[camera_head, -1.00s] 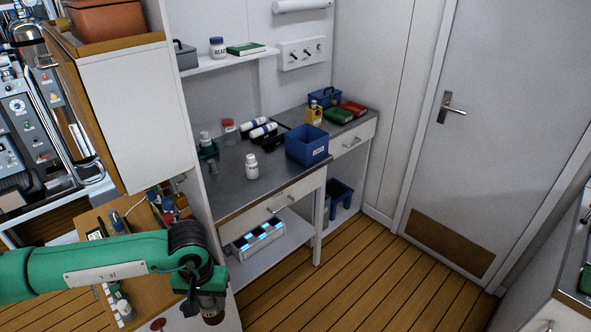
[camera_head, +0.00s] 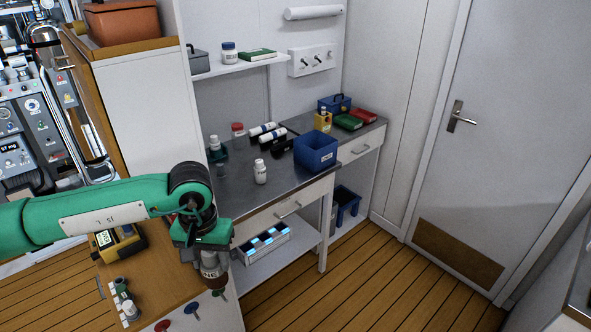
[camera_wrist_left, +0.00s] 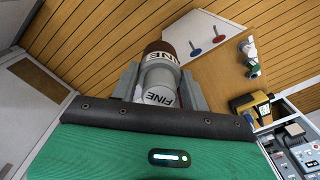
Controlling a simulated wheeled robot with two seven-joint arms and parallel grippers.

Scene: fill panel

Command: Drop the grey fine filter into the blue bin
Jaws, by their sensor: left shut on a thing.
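My left gripper (camera_head: 212,262) hangs low in the head view, shut on the grey fine filter (camera_head: 215,279). In the left wrist view the filter (camera_wrist_left: 159,82) sits between the two fingers (camera_wrist_left: 160,90). It is a grey cylinder with a brown end and white bands reading "FINE". Another blue container (camera_head: 346,212) is low down under the right-hand counter. The filter is apart from both. My right gripper is not in view.
A white bottle (camera_head: 260,172) and other bottles stand on the worktop (camera_head: 235,195). A shelf tray (camera_head: 262,243) sits below it. A yellow meter (camera_head: 121,242) and coloured knobs are on the wooden bench (camera_head: 165,275) by my arm. The wooden floor (camera_head: 390,285) at right is clear.

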